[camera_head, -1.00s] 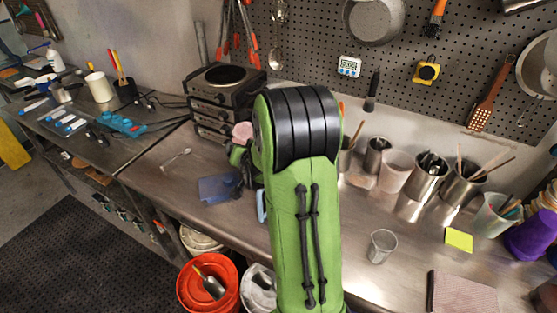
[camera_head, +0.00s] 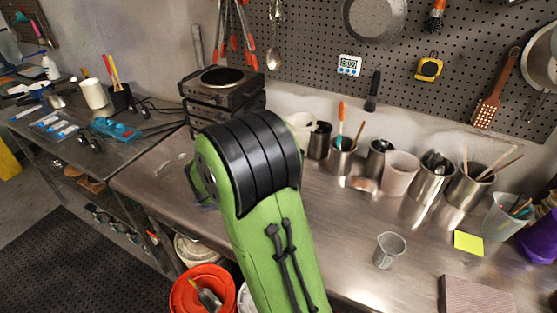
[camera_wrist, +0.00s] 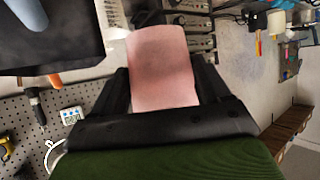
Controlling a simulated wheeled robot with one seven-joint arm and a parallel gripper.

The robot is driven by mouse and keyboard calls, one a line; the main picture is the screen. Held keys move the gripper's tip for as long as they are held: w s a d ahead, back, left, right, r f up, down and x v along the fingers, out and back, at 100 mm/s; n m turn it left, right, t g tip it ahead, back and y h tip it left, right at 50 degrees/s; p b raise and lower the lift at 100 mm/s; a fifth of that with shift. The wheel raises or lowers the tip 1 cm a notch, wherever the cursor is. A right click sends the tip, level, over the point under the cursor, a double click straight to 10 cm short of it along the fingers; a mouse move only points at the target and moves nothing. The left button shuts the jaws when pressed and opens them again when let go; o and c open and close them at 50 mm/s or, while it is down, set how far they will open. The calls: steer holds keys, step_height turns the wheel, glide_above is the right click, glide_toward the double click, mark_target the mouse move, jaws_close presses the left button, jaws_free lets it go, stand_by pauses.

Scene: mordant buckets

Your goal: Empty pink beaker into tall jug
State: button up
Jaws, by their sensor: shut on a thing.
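The pink beaker (camera_wrist: 162,68) fills the middle of the wrist view, between the black fingers of my gripper (camera_wrist: 163,88). My gripper is shut on it, and the beaker is held up off the bench. Its contents cannot be seen. In the head view, my green arm hides the beaker and the gripper. A pale, tall vessel (camera_head: 301,124) stands at the back of the bench, partly behind my arm; it may be the tall jug, but I cannot tell for sure.
Several metal cups and a pale pinkish container (camera_head: 400,173) line the back of the bench. A small clear cup (camera_head: 389,250) stands near the front, with a yellow note (camera_head: 468,243) to its right. A stacked hotplate (camera_head: 222,95) is behind my arm. A red bucket (camera_head: 203,290) sits below.

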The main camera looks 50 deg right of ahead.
step_height(320, 180, up, 6)
steer(key=p, duration=0.3)
stand_by(0.4)
steer(key=w+a+f+n+t+y, duration=0.2)
steer(key=w+a+f+n+y, duration=0.2)
steer(key=a+f, duration=0.7)
steer(key=s+a+f+n+t+y, duration=0.1)
steer(key=s+a+f+n+y, duration=0.1)
steer(key=a+f, duration=0.8)
step_height(320, 180, down, 4)
steer(key=shift+s+a+r+n+y, duration=0.1)
steer(key=shift+s+a+n+y, duration=0.25)
steer(key=shift+n+y, duration=0.6)
